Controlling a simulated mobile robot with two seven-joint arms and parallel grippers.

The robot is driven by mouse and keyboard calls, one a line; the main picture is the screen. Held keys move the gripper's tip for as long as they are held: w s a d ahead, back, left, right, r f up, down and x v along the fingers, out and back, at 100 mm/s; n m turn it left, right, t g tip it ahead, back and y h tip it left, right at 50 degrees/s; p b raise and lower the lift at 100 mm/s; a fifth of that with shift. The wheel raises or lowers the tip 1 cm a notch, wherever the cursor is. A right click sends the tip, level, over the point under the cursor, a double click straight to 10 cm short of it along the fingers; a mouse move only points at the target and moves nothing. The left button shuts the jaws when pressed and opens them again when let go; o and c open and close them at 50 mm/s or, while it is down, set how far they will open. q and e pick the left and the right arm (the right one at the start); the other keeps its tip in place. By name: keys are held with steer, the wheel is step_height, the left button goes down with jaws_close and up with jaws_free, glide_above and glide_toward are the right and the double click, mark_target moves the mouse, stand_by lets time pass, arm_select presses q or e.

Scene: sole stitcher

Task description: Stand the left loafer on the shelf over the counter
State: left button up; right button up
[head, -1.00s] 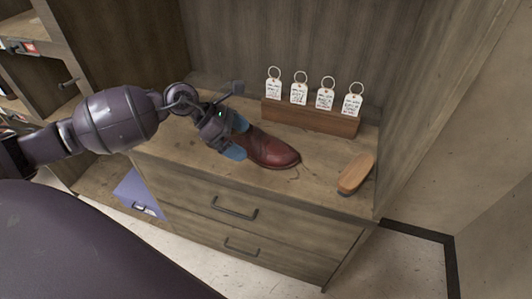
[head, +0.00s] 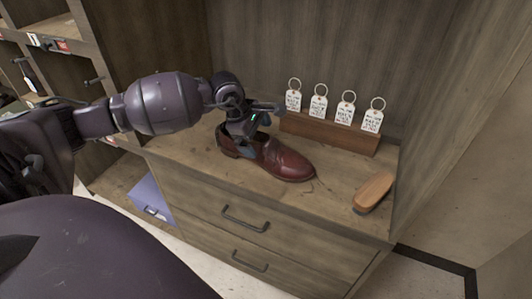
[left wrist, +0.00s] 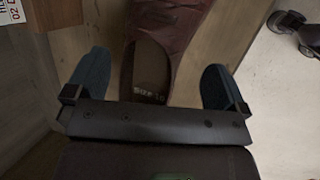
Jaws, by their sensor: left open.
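A reddish-brown leather loafer (head: 286,162) lies sole down on the wooden counter (head: 330,202), its toe pointing right. I cannot tell from its shape whether it is the left one. My left gripper (head: 254,146) is open above its heel end, pointing down, and hides part of the shoe opening. In the left wrist view the loafer (left wrist: 166,40) shows its insole with size lettering, and the blue fingers of the left gripper (left wrist: 155,84) stand on either side of the heel, with gaps. My right gripper is out of view. No shelf over the counter shows clearly.
A wooden block (head: 328,134) with several white ringed tags stands behind the loafer. A brush with a wooden back (head: 373,192) lies at the counter's right. A wooden side panel closes off the right. Cubbies (head: 60,75) are at the left.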

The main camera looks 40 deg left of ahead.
mark_target(263, 144)
arm_select(q)
steer(key=b+x, duration=0.1)
steer(key=x, duration=0.4)
steer(key=shift+a, duration=0.15)
steer(key=shift+r, duration=0.15)
steer(key=shift+c, duration=0.6)
steer(key=c, duration=1)
steer(key=shift+r, duration=0.1)
